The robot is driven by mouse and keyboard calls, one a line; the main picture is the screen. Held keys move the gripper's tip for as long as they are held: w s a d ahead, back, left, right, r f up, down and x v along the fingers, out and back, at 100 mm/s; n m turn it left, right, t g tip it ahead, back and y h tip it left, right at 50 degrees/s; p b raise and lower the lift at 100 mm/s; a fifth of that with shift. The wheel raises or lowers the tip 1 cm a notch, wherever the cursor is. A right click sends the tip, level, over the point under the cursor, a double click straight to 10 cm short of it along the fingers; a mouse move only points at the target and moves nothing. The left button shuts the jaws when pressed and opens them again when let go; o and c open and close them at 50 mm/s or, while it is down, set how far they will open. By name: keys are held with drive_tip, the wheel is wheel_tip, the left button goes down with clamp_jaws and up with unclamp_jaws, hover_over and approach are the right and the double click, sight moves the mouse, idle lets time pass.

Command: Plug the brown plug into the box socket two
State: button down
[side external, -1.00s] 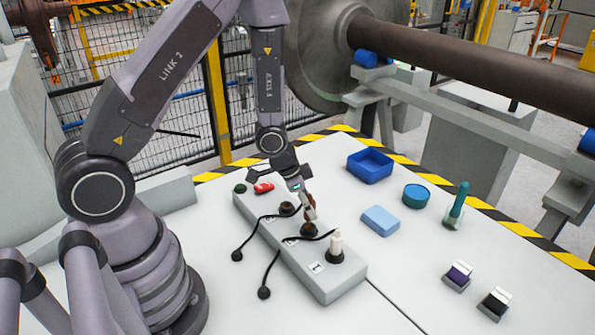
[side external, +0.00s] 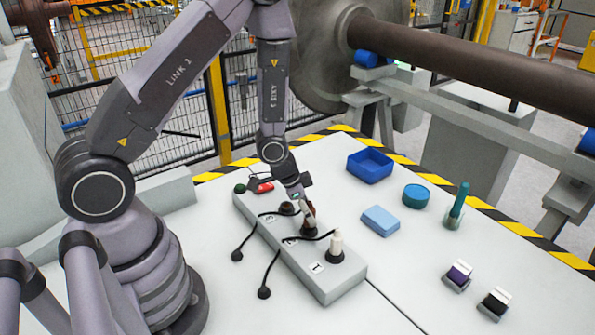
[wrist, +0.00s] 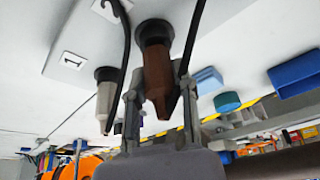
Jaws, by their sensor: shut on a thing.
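The brown plug (side external: 307,222) stands at the middle socket (side external: 309,231) of the grey box (side external: 330,286), next to the white plug's socket labelled 1. In the wrist view the brown plug (wrist: 157,75) is between the two fingers of my gripper (wrist: 159,92), which is shut on it. Its end meets the black socket ring (wrist: 154,32); how deep it sits is hidden. In the side view my gripper (side external: 305,208) is low over the box, partly covering the plug.
The white plug (side external: 337,243) stands upright in socket 1, beside my gripper. Black cables (side external: 270,270) loop across the box. A red switch (side external: 264,187) is at its far end. A blue tray (side external: 370,167), light blue block (side external: 380,221) and teal round container (side external: 416,196) lie right.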

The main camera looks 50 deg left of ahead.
drive_tip(key=shift+f, duration=0.35)
drive_tip(key=c, duration=0.8)
unclamp_jaws()
drive_tip(key=v, duration=1.2)
